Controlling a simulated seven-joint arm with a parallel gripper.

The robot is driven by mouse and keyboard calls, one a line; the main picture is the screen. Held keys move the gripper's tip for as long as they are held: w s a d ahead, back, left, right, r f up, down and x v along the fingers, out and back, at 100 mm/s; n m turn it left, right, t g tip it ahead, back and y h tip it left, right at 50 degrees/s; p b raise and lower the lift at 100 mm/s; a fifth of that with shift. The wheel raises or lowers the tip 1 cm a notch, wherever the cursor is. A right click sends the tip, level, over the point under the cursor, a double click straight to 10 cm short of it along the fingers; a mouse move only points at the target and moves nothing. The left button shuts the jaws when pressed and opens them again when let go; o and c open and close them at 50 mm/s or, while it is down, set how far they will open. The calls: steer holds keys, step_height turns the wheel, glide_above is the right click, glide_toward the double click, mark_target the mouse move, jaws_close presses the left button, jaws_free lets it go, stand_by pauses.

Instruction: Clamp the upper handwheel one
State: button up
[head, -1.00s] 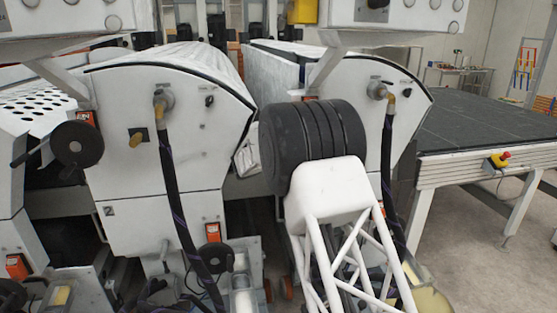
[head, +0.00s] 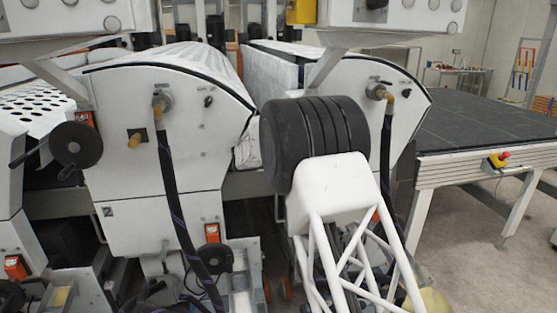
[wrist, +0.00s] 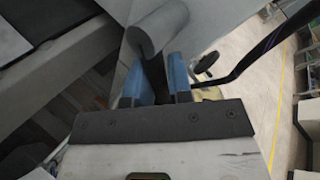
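A black handwheel (head: 76,144) with a side handle is on the upper left of the machine in the head view. A smaller black handwheel (head: 215,258) is lower, beside an orange counter. Which one the task calls upper handwheel one, I cannot tell. In the wrist view a small dark wheel-like part (wrist: 207,64) shows beyond the right finger, apart from it. My gripper (wrist: 160,84) has two blue fingers with a dark gap between them, open, with nothing seen held. A grey rounded part (wrist: 158,28) is just beyond the fingertips. In the head view my gripper is hidden behind my arm.
White machine housings (head: 160,130) fill the left and middle. Black hoses (head: 172,190) hang down their fronts. A dark-topped conveyor table (head: 470,135) with a red stop button (head: 499,159) stands at right. Open floor (head: 480,270) lies at the lower right.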

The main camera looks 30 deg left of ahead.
steer(key=o, duration=0.3)
steer(key=shift+o, duration=0.2)
steer(key=shift+w+a+f+m, duration=0.1)
steer(key=shift+f+m, duration=0.05)
steer(key=shift+m, duration=0.15)
